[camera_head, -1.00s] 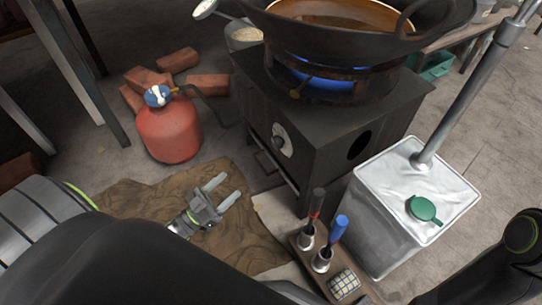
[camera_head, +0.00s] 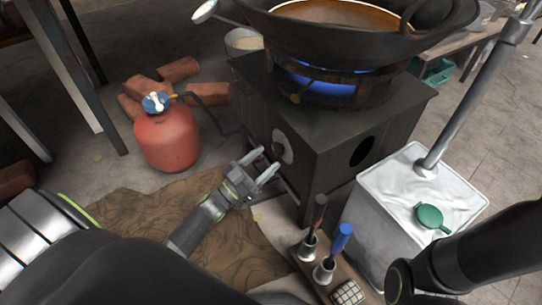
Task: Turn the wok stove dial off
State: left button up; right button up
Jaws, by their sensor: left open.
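The wok stove (camera_head: 300,150) is a dark box with a blue flame (camera_head: 325,88) burning under the large wok (camera_head: 345,38). Its dial (camera_head: 280,150) is a dark knob on a pale round plate on the stove's front left face. My left gripper (camera_head: 262,165) is open and empty, with its two fingers pointing up and right towards the dial. The fingertips are close to the dial, just left of and below it; I cannot tell whether they touch it. My right arm (camera_head: 470,255) shows at the lower right, but its gripper is not in view.
A red gas cylinder (camera_head: 166,138) with a hose stands left of the stove, before several bricks (camera_head: 178,69). A silver can with a green cap (camera_head: 430,216) stands at the right. A tool holder (camera_head: 322,272) is at the bottom. A brown cloth (camera_head: 150,205) lies on the floor.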

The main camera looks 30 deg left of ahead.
aim_at(274, 151)
pick_arm(q)
jog(key=shift+b+x, duration=0.35)
jog(key=shift+x, duration=1.2)
jog(key=c, duration=1)
